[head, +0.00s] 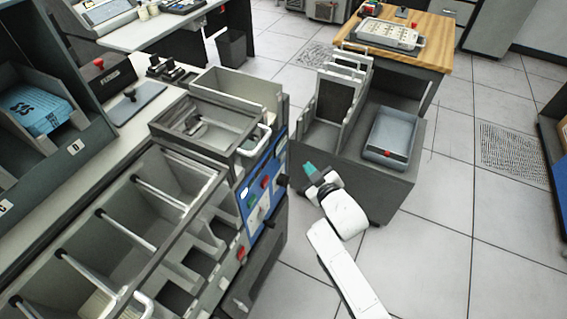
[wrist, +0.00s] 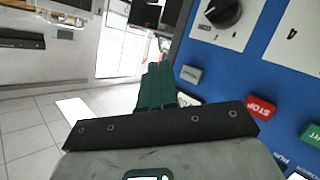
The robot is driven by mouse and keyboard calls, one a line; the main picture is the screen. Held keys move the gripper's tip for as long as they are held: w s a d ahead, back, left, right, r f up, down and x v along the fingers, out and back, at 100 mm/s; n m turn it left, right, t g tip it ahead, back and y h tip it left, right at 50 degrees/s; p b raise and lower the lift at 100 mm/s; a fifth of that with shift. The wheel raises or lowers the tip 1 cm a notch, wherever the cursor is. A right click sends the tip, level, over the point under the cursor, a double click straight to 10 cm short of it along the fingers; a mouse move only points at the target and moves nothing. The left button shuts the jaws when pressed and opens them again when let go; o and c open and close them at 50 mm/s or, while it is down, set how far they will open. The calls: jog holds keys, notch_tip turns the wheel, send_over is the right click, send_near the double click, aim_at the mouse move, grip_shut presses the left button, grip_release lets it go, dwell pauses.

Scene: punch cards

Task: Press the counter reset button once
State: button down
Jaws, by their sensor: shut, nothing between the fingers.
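The blue control panel (head: 257,180) is on the front of the card machine. It fills the right of the wrist view (wrist: 228,75). On it a small grey button (wrist: 190,74), with lettering too blurred to read, sits above a partly hidden pale-and-dark window. Which one is the counter reset button I cannot read for sure; the grey one is nearest my fingers. My gripper (head: 309,168) is shut and empty, its green fingers (wrist: 157,88) together. In the wrist view they appear just left of the grey button; contact is not visible.
A red STOP button (wrist: 260,108), a green button (wrist: 312,133) and a black knob (wrist: 224,12) share the panel. A grey cabinet with a blue-grey tray (head: 391,132) stands right of my gripper. Tiled floor (head: 440,205) is free at right.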

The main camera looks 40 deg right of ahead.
jog(key=shift+w+a+b, duration=0.25)
jog(key=shift+w+b, duration=0.3)
jog(key=shift+w, duration=0.2)
jog(key=shift+w+a+b, duration=0.25)
jog(key=shift+w+b, duration=0.25)
jog(key=shift+w, duration=0.25)
jog(key=shift+w+a+b, duration=0.25)
jog(key=shift+w+b, duration=0.3)
jog(key=shift+w, duration=0.2)
dwell(0.3)
jog(key=shift+w+a+b, duration=0.2)
jog(key=shift+w+b, duration=0.15)
jog(key=shift+w, duration=0.05)
jog(key=shift+w+a+b, duration=0.15)
jog(key=shift+w+b, duration=0.2)
jog(key=shift+w, duration=0.1)
dwell(0.7)
jog(key=shift+s, duration=0.1)
jog(key=shift+s+d+p, duration=0.3)
jog(key=shift+s+p, duration=0.35)
jog(key=shift+s, duration=0.1)
jog(key=shift+s+r, duration=0.1)
jog(key=shift+s, duration=0.05)
